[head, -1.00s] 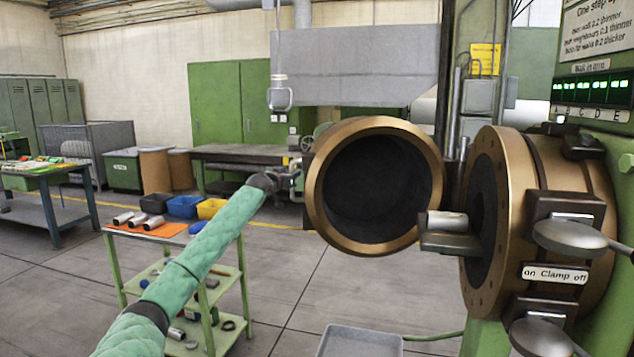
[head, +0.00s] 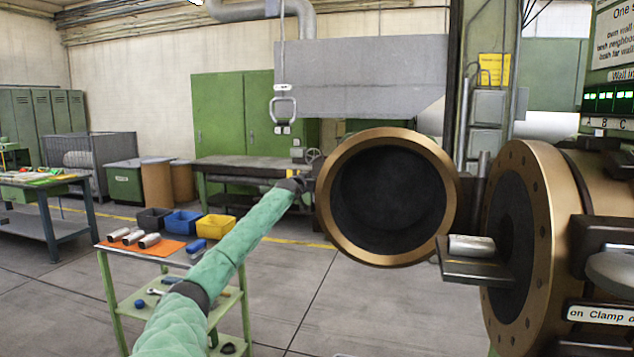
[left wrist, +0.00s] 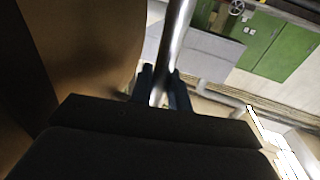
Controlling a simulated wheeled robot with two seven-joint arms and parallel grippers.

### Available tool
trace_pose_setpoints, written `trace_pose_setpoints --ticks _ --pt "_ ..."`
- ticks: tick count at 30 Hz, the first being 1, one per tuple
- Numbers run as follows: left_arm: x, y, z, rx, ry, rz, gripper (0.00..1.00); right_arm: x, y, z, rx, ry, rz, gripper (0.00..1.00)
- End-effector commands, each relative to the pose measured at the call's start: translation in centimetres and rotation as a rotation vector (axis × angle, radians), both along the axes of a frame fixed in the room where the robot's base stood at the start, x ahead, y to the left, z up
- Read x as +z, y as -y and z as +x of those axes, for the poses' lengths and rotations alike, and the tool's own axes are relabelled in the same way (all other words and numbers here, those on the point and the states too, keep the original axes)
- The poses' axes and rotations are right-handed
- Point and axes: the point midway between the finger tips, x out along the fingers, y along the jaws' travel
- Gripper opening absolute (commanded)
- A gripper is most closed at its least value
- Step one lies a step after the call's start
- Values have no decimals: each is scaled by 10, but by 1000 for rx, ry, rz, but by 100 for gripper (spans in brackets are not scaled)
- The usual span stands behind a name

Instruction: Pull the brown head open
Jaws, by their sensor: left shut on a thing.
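The brown head (head: 385,260) is a thick bronze ring with a dark hollow. It stands swung out from the fixed brown barrel face (head: 543,215) at the right, with its open mouth towards me. My left gripper (head: 298,184) is at the head's left side, partly hidden near its rim. In the left wrist view my left gripper (left wrist: 161,88) is shut around a shiny metal bar (left wrist: 173,40). A brown surface (left wrist: 95,45), apparently the head's outside, is close beside it. My right gripper is not in view.
A support ledge (head: 485,268) with a metal cylinder (head: 472,246) juts out before the barrel face. A green trolley (head: 115,295) with bins stands at the left under my arm. A workbench (head: 240,160) is behind. Floor below the head is clear.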

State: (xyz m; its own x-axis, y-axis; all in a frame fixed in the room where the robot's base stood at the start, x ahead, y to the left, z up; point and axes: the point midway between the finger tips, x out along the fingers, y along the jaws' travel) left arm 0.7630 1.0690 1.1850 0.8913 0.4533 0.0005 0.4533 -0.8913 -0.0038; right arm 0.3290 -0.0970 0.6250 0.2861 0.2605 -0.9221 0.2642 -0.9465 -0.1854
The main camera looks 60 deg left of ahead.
Motion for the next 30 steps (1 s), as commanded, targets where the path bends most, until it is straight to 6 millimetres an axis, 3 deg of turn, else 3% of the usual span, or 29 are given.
trace_pose_setpoints --ticks 5,6,8,20,30 --pt "-2 0 0 1 -3 -1 0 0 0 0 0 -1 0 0" --pt "-2 0 0 1 -3 -1 26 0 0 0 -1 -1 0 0" --pt "-2 0 0 0 -3 -1 37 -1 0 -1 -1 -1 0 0" --pt "-2 2 -2 -1 -2 -1 37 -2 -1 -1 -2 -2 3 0" --pt "-3 10 -20 -2 -2 0 37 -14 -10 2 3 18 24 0"
